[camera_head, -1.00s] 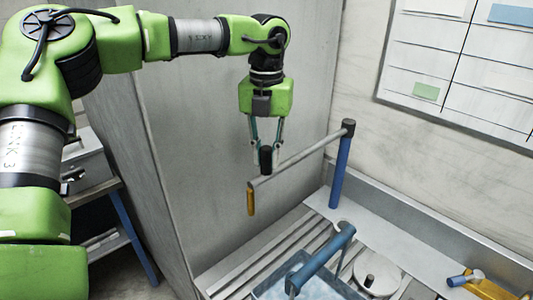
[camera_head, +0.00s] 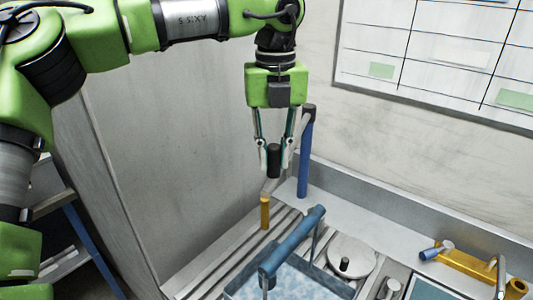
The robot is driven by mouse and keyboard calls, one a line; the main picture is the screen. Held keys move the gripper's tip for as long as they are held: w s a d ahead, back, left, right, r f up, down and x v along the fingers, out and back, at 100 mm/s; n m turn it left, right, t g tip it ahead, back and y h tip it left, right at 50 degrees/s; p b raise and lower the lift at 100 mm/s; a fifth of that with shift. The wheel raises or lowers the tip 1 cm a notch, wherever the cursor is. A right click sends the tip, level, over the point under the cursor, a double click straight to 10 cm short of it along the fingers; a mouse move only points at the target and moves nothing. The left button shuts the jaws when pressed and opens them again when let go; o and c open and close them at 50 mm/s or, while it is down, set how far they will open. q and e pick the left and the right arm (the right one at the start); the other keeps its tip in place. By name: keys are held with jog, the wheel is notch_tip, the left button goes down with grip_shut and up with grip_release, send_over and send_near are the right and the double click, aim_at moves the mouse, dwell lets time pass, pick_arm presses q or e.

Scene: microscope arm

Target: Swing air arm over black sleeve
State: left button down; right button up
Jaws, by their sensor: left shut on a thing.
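The air arm (camera_head: 285,177) is a grey bar on top of a blue post (camera_head: 304,160). A yellow nozzle (camera_head: 265,213) hangs from its free end. The bar points towards the camera and a little left. My left gripper (camera_head: 273,172) comes down from above and is shut on the black knob (camera_head: 273,155) on the bar near the nozzle. A short black cylinder (camera_head: 344,264), which may be the black sleeve, stands on a pale round disc (camera_head: 358,251), right of the nozzle and apart from it. My right gripper is not in view.
A blue bar (camera_head: 292,240) stands over a tray of bluish water (camera_head: 288,280), between nozzle and disc. Slatted grey rails (camera_head: 222,262) lie at left. A yellow bracket with a blue cylinder (camera_head: 467,264) is at right. A wall and a charted board (camera_head: 430,60) stand behind.

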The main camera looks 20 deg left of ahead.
pick_arm(q)
jog(key=c, duration=1.8)
grip_release()
jog(key=shift+w, duration=0.1)
jog(key=shift+c, duration=0.2)
notch_tip(320, 180, up, 12)
